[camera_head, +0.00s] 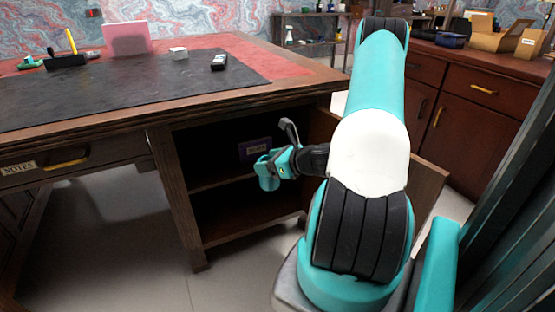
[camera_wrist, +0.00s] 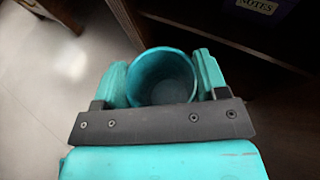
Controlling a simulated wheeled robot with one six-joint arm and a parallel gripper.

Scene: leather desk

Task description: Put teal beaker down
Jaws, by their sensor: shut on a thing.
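The teal beaker (camera_wrist: 162,75) is held between the two teal fingers of my gripper (camera_wrist: 161,80) in the wrist view. I look down into its open round mouth, and it looks empty. In the head view my gripper (camera_head: 268,170) is in front of the desk's open cabinet, and the beaker (camera_head: 267,182) shows as a small teal shape at its end. The gripper is shut on the beaker. I cannot tell from these views whether the beaker's base touches the cabinet shelf (camera_head: 222,183).
The cabinet holds a purple box (camera_head: 254,149), and its door (camera_head: 428,185) stands open at the right. On the leather desk top (camera_head: 120,93) are a black device (camera_head: 219,62), a white item (camera_head: 178,53) and a pink panel (camera_head: 127,38). Much of the desk top is clear.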

